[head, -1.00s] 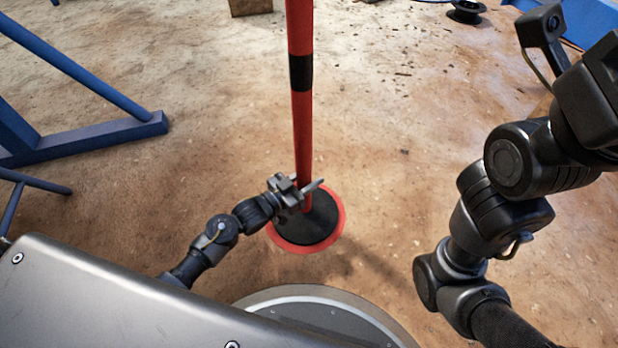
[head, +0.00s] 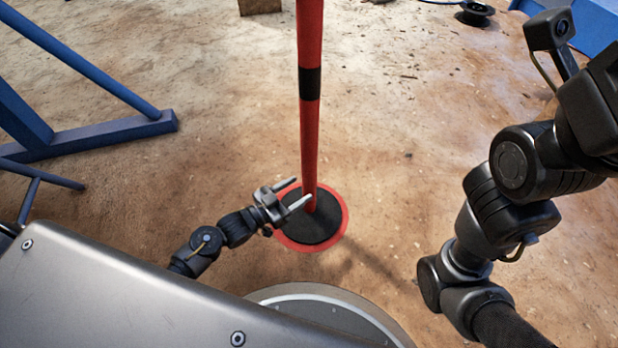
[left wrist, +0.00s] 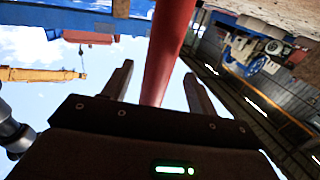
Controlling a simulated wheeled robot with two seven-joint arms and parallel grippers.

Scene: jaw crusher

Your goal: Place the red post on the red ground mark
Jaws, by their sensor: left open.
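The red post (head: 309,130) with a black band stands upright on its round black base (head: 318,226) in the head view. The base rests within the red ground mark (head: 342,222), which shows as a red ring around it. My left gripper (head: 298,193) is open beside the lower post, just left of it, and holds nothing. In the left wrist view the post (left wrist: 168,55) rises beyond and between the spread fingers (left wrist: 158,85).
A blue steel frame (head: 100,134) stands on the ground at the left. A wooden block (head: 260,6) and a black spool (head: 474,13) lie at the back. A blue structure (head: 590,28) is at the top right. The dirt ground around the mark is clear.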

